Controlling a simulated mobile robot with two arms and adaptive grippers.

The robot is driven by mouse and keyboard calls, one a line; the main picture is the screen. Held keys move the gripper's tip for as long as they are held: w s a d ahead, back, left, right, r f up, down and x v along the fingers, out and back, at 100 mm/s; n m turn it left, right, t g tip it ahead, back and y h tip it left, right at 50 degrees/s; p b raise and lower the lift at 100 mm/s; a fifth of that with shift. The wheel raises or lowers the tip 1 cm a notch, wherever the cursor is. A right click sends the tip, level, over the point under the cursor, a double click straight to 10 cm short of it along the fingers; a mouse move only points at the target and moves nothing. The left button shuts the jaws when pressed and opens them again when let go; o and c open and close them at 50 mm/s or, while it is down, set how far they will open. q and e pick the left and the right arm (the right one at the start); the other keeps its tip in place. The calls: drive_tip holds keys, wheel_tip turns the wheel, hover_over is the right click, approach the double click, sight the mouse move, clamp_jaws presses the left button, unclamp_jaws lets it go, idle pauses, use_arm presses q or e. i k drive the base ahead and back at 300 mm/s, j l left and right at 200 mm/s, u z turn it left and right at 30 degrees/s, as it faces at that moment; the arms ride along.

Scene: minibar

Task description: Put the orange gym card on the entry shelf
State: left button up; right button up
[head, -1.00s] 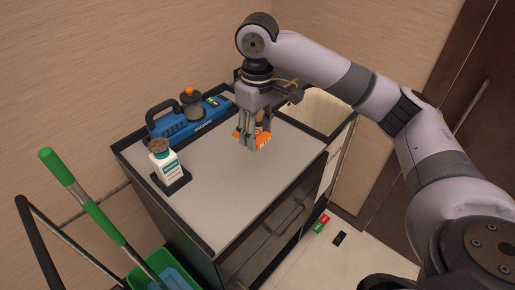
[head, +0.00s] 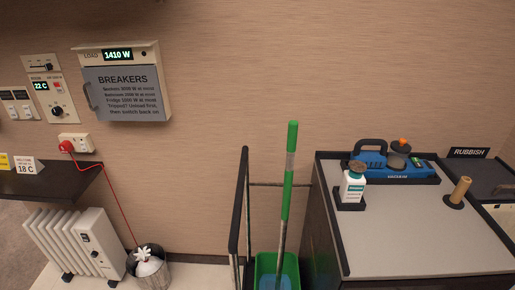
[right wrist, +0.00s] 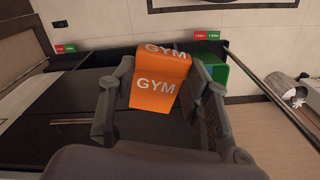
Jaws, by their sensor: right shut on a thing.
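The orange gym card (right wrist: 157,90), with white GYM lettering, is between the fingers of my right gripper (right wrist: 165,95) in the right wrist view. The gripper is shut on it, and the card's upper part bends or faces away. Neither gripper shows in the head view. I cannot tell which surface is the entry shelf. A dark shelf (head: 62,183) with small cards on it stands at the left in the head view.
A grey-topped cabinet (head: 425,240) at the right holds a blue vacuum (head: 385,160), a white bottle (head: 353,186) and a wooden peg (head: 460,190). A green bucket (head: 266,272) with a mop, a white heater (head: 75,240) and a bin (head: 150,275) stand along the wall.

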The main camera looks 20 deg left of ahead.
sight(43, 186)
drive_tip(key=j+u, duration=0.1)
drive_tip(key=u, duration=1.3)
drive_tip(key=i+j+u, duration=0.25)
drive_tip(key=u, duration=0.25)
drive_tip(key=i+j+u, duration=0.1)
drive_tip(key=i+u, duration=0.65)
drive_tip(key=u, duration=0.2)
